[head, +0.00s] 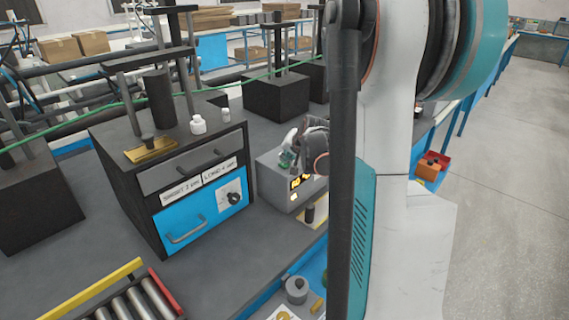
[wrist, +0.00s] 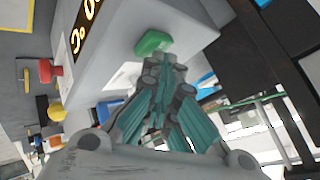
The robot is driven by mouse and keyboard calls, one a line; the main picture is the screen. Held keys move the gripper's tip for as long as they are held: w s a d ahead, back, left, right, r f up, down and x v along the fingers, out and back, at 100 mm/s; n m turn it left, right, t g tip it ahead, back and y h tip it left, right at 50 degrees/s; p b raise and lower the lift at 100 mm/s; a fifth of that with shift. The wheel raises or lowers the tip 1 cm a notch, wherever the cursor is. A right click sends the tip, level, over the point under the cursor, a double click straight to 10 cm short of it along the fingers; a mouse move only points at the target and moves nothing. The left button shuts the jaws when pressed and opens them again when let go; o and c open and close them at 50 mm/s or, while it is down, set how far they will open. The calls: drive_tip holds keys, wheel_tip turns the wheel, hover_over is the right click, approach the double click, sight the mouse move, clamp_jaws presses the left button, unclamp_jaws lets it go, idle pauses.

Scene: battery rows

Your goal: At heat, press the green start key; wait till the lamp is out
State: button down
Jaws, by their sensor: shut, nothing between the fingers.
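A grey box (head: 272,185) with amber digits stands on the bench in the head view; its side fills the upper middle of the wrist view. The green key (wrist: 153,43) sits on this box, close to the digit display (wrist: 86,24). My gripper (wrist: 165,66) is shut and empty, its fingertips right at the key's edge; I cannot tell whether they touch. In the head view my gripper (head: 294,155) is at the box top, partly hidden by my arm. A small pale yellow spot (head: 294,196) shows below the digits; I cannot tell whether it is a lit lamp.
Left of the box is a black cabinet (head: 130,185) with a blue drawer (head: 200,209), a dial and SHORT and LONG labels. White bottles (head: 198,125) stand on it. A roller rack (head: 130,300) lies in front. A red knob (wrist: 47,72) and yellow knob (wrist: 56,111) show in the wrist view.

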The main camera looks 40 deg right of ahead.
drive_tip(key=shift+r, duration=0.1)
drive_tip(key=shift+r+p, duration=0.55)
drive_tip(key=shift+r, duration=0.2)
wheel_tip(320, 180, up, 5)
drive_tip(key=p, duration=0.3)
idle(0.8)
